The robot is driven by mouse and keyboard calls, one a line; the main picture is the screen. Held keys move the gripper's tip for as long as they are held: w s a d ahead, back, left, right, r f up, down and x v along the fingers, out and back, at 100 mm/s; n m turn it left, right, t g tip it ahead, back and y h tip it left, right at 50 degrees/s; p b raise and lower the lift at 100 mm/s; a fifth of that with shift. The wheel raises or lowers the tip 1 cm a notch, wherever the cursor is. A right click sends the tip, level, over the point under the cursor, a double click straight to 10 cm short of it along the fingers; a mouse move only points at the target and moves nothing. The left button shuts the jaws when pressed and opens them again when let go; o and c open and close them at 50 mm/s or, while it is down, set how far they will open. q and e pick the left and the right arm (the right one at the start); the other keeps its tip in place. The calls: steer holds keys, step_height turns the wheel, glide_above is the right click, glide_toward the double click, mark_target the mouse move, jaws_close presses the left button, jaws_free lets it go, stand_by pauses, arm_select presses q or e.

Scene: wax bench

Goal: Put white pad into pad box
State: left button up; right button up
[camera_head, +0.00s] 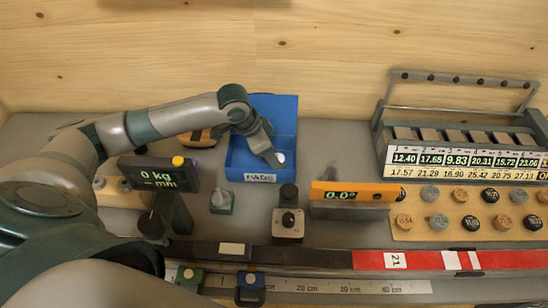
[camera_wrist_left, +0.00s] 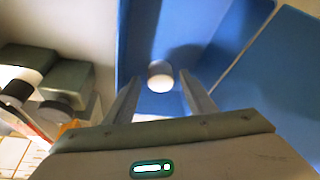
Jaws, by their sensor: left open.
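The pad box (camera_head: 280,112) is a blue open box with a "PADS" label on its front, near the middle back of the bench. My left gripper (camera_head: 271,158) reaches into or over it from above. The white pad (camera_head: 281,158) is a small round white piece at the fingertips, inside the box outline. In the left wrist view the white pad (camera_wrist_left: 160,75) shows just beyond and between the parted fingers (camera_wrist_left: 162,80), against the blue box interior (camera_wrist_left: 145,45). It looks free of both fingers; whether it rests on the box floor is unclear. My right gripper is out of view.
Left of the box stands a dark display (camera_head: 160,173) reading 0 kg. In front are a small grey block (camera_head: 221,201), a knob stand (camera_head: 288,222) and an orange angle gauge (camera_head: 352,193). A rack (camera_head: 460,135) with number labels fills the right. A ruler strip (camera_head: 350,287) runs along the front.

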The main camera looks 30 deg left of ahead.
arm_select(q)
steer(key=b+v, duration=0.1)
steer(key=v, duration=0.9)
steer(key=shift+r, duration=0.15)
stand_by(0.4)
